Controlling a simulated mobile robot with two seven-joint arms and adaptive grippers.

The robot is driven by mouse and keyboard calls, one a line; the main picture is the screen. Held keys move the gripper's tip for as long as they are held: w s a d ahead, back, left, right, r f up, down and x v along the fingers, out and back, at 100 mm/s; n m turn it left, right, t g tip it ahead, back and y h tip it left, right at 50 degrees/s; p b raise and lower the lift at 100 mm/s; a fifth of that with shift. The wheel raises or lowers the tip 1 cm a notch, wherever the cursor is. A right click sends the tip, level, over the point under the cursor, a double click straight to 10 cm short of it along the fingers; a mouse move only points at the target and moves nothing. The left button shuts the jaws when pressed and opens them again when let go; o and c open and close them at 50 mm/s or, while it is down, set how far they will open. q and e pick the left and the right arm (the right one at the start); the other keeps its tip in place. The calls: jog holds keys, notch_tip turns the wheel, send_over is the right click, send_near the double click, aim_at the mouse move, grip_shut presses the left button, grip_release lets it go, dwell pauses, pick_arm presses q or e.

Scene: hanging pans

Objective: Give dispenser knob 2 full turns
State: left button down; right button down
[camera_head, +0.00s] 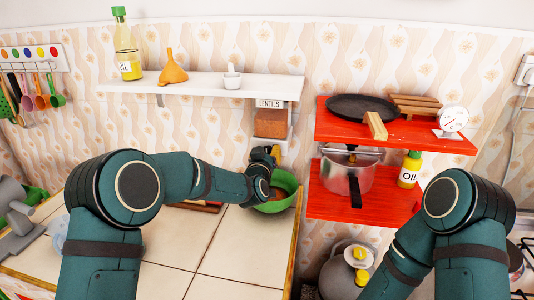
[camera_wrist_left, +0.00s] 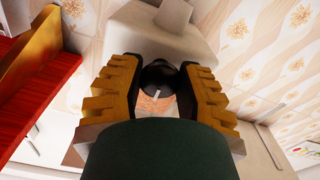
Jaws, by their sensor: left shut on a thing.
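The lentil dispenser (camera_head: 270,122) hangs on the wall under the right end of the white shelf, with a "LENTILS" label and orange-brown lentils inside. My left gripper (camera_head: 270,153) is at its lower front, below the clear container. In the left wrist view the yellow fingers of my left gripper (camera_wrist_left: 163,85) are shut on the black dispenser knob (camera_wrist_left: 158,76), one finger on each side. In the head view the knob is hidden by the gripper. A green bowl (camera_head: 287,183) stands on the counter below the dispenser, partly covered by my left wrist. My right gripper is out of view.
The white shelf (camera_head: 190,86) holds an oil bottle (camera_head: 127,50), an orange funnel (camera_head: 172,68) and a small white mortar (camera_head: 232,78). To the right, red shelves (camera_head: 400,135) carry a pan, a scale (camera_head: 453,120) and a pot (camera_head: 347,178). The tiled counter (camera_head: 190,240) is clear in front.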

pick_arm(q)
jog(key=c, duration=0.5)
grip_release()
jog(key=shift+d+f, duration=0.1)
jog(key=shift+f, duration=0.05)
jog(key=s, duration=0.4)
jog(key=s+a, duration=0.1)
jog(key=s, duration=0.3)
jog(key=s+a, duration=0.1)
jog(key=s, duration=0.2)
jog(key=shift+s+a, duration=0.2)
jog(key=shift+s, duration=0.2)
